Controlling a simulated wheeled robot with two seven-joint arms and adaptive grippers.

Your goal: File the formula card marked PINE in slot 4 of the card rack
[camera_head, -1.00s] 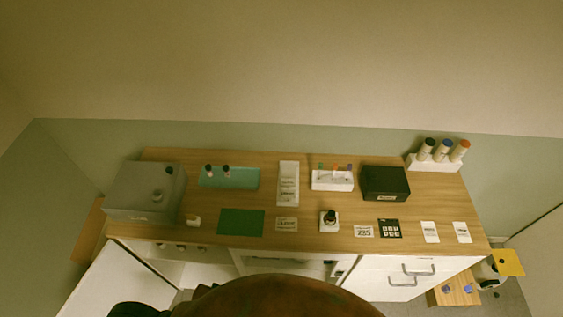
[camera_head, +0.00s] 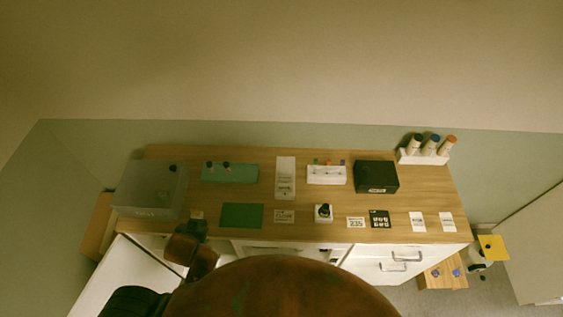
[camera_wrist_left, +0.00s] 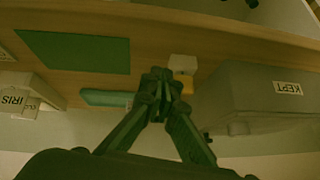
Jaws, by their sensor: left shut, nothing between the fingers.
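My left gripper (camera_head: 197,229) is at the counter's front edge, left of the green mat; its fingers are shut and empty. In the left wrist view the closed fingertips (camera_wrist_left: 160,76) are beside a small white and yellow block (camera_wrist_left: 183,66). Two white cards (camera_head: 417,222) (camera_head: 447,222) lie at the right end of the counter, far from the gripper; their print is too small to read, so I cannot tell which says PINE. A white slotted stand (camera_head: 286,178) at the middle back may be the card rack; its slot numbers are not legible. My right gripper is not in view.
A grey box (camera_head: 150,190) marked KEPT is left of the gripper. The green mat (camera_head: 241,215), teal tray (camera_head: 230,173), white bottle holder (camera_head: 327,174), black box (camera_head: 376,176) and a rack of tubes (camera_head: 423,157) share the counter. Drawers are below.

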